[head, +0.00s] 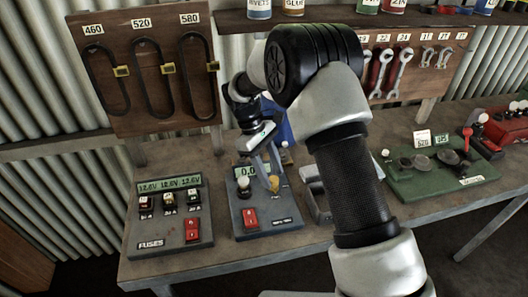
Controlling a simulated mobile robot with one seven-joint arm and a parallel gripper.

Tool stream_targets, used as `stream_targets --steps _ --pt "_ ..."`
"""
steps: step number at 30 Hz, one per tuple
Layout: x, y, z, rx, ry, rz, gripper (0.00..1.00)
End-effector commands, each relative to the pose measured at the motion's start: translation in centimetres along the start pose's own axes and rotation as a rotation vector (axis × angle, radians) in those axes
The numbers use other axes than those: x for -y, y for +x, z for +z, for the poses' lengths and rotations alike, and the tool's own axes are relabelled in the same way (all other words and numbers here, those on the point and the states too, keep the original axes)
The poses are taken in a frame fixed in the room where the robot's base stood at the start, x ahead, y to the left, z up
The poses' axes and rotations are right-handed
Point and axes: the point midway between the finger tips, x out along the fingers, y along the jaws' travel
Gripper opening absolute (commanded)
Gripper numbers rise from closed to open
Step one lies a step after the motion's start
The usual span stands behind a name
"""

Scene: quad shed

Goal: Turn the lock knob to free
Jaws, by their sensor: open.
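My gripper (265,172) points down over the middle grey panel (284,217), with its fingers apart. The panel has a 0.0 display, a red rocker switch (250,217) and a small label too small to read surely. A pale-topped dark knob (244,187) stands just left of the fingers. A yellow part (273,184) shows at the right fingertip; I cannot tell whether it is a knob or part of the gripper. I cannot tell which knob is the lock knob, nor its setting. My arm and gripper hide part of the panel's rear.
A FUSES panel (165,240) with switches stands left on the bench (225,268). A grey metal block (318,203) lies right of the middle panel, partly behind my arm. A green board (418,188) with dark parts is farther right. Belts and wrenches hang behind.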

Motion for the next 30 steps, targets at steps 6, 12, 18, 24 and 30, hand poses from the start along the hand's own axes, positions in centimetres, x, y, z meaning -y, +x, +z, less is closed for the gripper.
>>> stream_targets --steps 6,12,18,24,30 --pt "0.0 -4.4 -0.1 -0.005 0.0 0.003 0.43" --pt "0.0 -9.4 -0.1 -0.005 0.0 0.002 0.43" --pt "0.0 -13.7 -0.1 -0.003 0.0 0.001 0.43" --pt "0.0 -16.1 -0.1 -0.002 -0.001 0.001 0.43" --pt "0.1 -16.7 0.0 0.0 -0.001 -0.001 0.43"
